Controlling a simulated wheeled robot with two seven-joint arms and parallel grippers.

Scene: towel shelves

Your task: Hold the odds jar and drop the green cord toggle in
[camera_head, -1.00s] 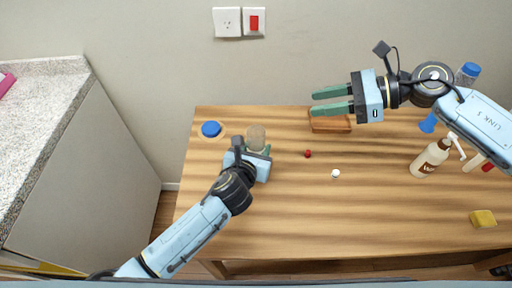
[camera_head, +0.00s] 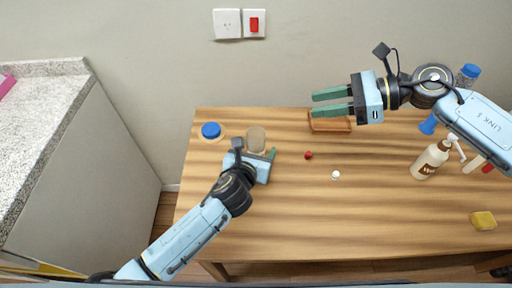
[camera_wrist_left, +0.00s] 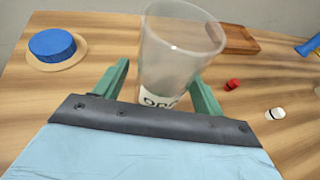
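The odds jar (camera_head: 256,138) is a clear, empty-looking tumbler standing on the table at the back left. In the left wrist view the jar (camera_wrist_left: 178,55) shows a partly hidden label low on its side. My left gripper (camera_head: 254,152) is open, its green fingers on either side of the jar; in the left wrist view (camera_wrist_left: 160,75) gaps show between fingers and glass. My right gripper (camera_head: 314,102) is open and empty, above the table's back edge by a small wooden tray. I see no green cord toggle in either view.
A small red piece (camera_head: 308,155) and a white piece (camera_head: 335,174) lie mid-table. The wooden tray (camera_head: 330,126) is at the back. A blue lid (camera_head: 211,130) lies at left. A pump bottle (camera_head: 430,160) and yellow sponge (camera_head: 482,220) are at right. The front middle is clear.

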